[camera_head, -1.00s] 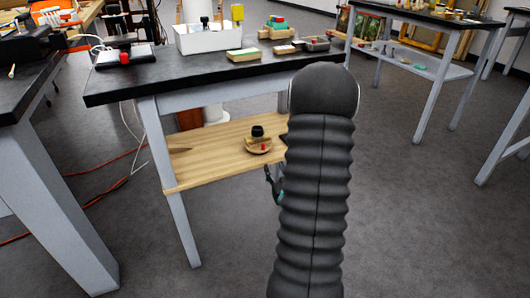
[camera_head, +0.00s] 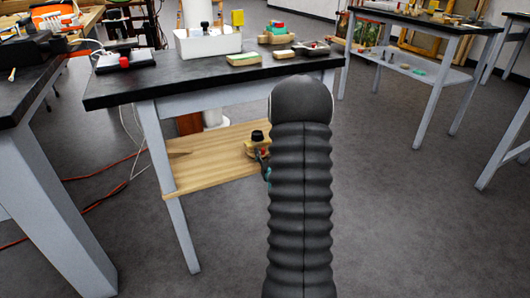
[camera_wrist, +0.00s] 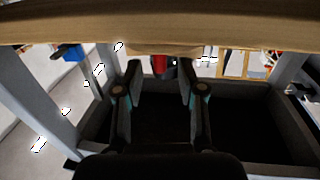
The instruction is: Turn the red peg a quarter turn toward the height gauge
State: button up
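The red peg (camera_wrist: 160,65) shows in the wrist view between the two fingers of my gripper (camera_wrist: 161,70), with gaps on both sides. My gripper is open, its fingertips close to the wooden piece that bears the peg. In the head view the peg is a small red spot (camera_head: 264,152) on a small wooden fixture (camera_head: 251,148) with a black knob (camera_head: 257,135). My gripper (camera_head: 262,156) is beside it there, partly hidden by my arm. I cannot make out which thing is the height gauge.
The fixture stands on a wooden shelf (camera_head: 205,168) under a black-topped table (camera_head: 165,80), whose grey legs (camera_head: 172,200) frame the space. A white box (camera_head: 208,42) and several small items lie on top. The left part of the shelf is mostly bare.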

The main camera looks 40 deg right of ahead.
jog(key=shift+w, duration=0.1)
grip_shut()
jog(key=shift+d, duration=0.15)
